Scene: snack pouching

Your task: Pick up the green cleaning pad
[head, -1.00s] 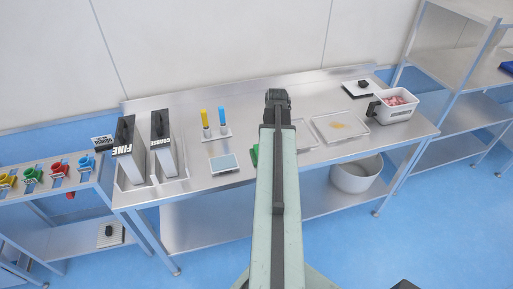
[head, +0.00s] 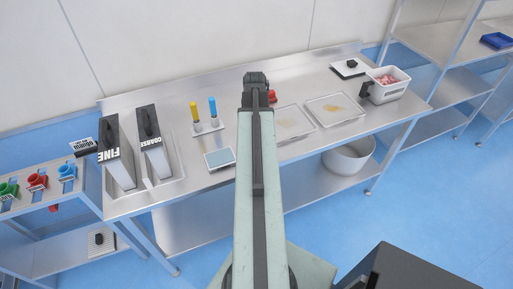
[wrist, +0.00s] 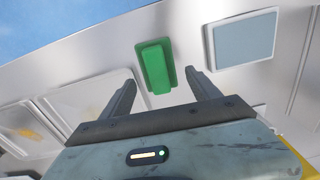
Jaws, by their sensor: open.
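The green cleaning pad (wrist: 154,62) lies on the steel table in the wrist view, with a raised block on its flat base. My gripper (wrist: 161,80) is open, its two fingers on either side of the pad in the picture. The fingers appear short of the pad, and nothing is between them. In the head view my arm hides the pad, and my gripper's fingers cannot be made out there.
A blue-grey square plate (head: 219,159) sits left of my arm; it also shows in the wrist view (wrist: 243,40). Two shallow trays (head: 335,109) with yellowish residue stand right. Black-handled FINE (head: 117,155) and COARSE (head: 155,145) units stand left. A white tub (head: 387,87) is at far right.

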